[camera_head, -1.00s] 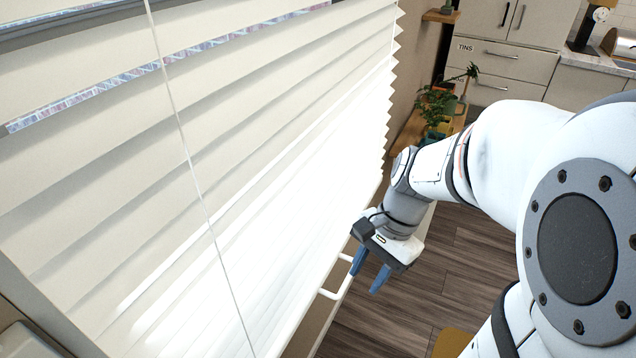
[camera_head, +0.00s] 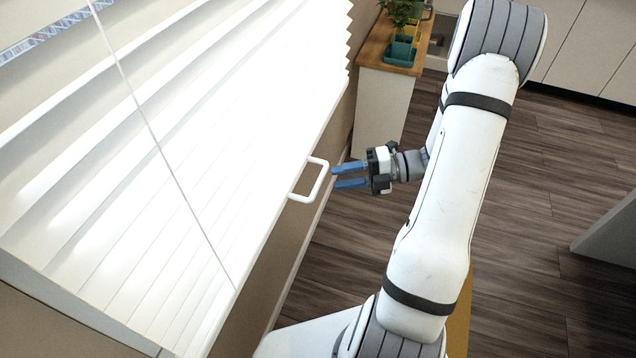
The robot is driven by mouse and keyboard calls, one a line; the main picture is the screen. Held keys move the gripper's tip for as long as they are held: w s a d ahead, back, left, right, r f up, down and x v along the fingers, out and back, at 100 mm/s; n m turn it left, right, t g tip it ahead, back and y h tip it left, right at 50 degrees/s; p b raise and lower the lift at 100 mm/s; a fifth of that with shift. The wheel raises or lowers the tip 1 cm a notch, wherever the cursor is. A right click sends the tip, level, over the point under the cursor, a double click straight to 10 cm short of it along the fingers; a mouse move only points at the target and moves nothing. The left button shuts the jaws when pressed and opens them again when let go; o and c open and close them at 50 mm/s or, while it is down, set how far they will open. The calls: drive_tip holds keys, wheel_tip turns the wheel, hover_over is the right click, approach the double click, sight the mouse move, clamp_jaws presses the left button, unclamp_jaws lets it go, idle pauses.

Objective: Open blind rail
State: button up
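The pleated white blind (camera_head: 190,150) fills the left of the view, stretched down to its bottom rail (camera_head: 290,170). A white U-shaped handle (camera_head: 321,182) sticks out from the rail. My gripper (camera_head: 333,176) has two blue fingers pointing left at the handle, with a gap between them. The fingertips are right beside the handle's outer bar. I cannot tell whether they touch it; the bar does not appear clamped between them.
A thin cord (camera_head: 160,150) hangs in front of the blind. A wooden-topped cabinet (camera_head: 382,95) with potted plants (camera_head: 400,25) stands behind my gripper. Dark wooden floor (camera_head: 540,180) lies open to the right. White cabinets (camera_head: 590,50) line the back.

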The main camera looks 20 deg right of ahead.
sight(319, 179)
drive_tip(key=x, duration=0.6)
drive_tip(key=shift+b, duration=0.4)
drive_tip(key=shift+c, duration=0.2)
clamp_jaws()
